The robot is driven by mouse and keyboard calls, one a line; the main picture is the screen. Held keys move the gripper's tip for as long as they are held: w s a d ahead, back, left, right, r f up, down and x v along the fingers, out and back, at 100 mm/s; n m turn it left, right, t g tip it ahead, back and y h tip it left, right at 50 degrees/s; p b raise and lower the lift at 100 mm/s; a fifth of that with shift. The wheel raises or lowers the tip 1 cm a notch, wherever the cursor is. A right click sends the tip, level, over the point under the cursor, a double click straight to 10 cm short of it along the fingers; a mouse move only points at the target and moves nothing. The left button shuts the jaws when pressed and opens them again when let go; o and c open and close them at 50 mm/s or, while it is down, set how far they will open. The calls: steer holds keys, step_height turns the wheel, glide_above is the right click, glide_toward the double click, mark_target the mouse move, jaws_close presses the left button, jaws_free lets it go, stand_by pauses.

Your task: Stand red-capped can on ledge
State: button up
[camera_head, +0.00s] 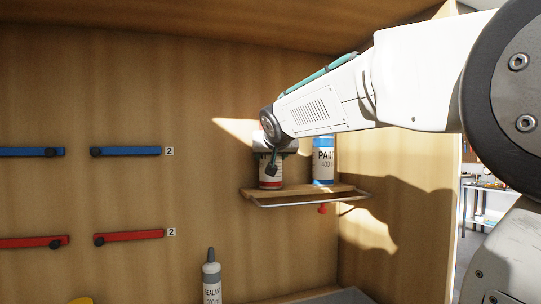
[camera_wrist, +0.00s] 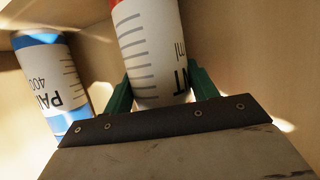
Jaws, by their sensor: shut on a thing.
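A white paint can with a red band at its foot (camera_head: 270,178) is upright at the left part of the wooden ledge (camera_head: 300,191). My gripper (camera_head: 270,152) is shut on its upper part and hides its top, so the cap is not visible. The can's foot is at the ledge top; I cannot tell if it touches. In the wrist view, the green fingers (camera_wrist: 160,92) grip both sides of the white can (camera_wrist: 148,45), with red at the picture's top edge.
A blue-capped paint can (camera_head: 323,160) stands on the ledge to the right; it also shows in the wrist view (camera_wrist: 48,88). A metal rail (camera_head: 310,202) runs along the ledge front. A grey sealant tube (camera_head: 211,278) stands below left. Blue (camera_head: 128,151) and red (camera_head: 130,236) bars are on the back wall.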

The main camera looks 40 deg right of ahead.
steer(key=o, duration=1.2)
steer(key=shift+f, duration=0.1)
steer(key=shift+o, duration=0.2)
steer(key=shift+s+a+r, duration=0.15)
steer(key=shift+s+r, duration=0.05)
steer(key=shift+r, duration=0.05)
steer(key=v, duration=1.1)
steer(key=shift+s, duration=0.2)
steer(key=shift+a, duration=0.15)
steer(key=s+a+f+n+g+y, duration=0.1)
steer(key=s+a+f+g+y, duration=0.1)
steer(key=s+f, duration=0.6)
steer(key=s+a+f+n+g+y, duration=0.2)
steer(key=s+a+f+g, duration=0.3)
steer(key=f, duration=1)
steer(key=s+a+f+n+g+y, duration=0.2)
steer(key=s+a+f, duration=0.4)
steer(key=s+f, duration=0.5)
steer(key=shift+s+a+f+g, duration=0.35)
steer(key=shift+s+g, duration=0.25)
steer(key=shift+g, duration=0.3)
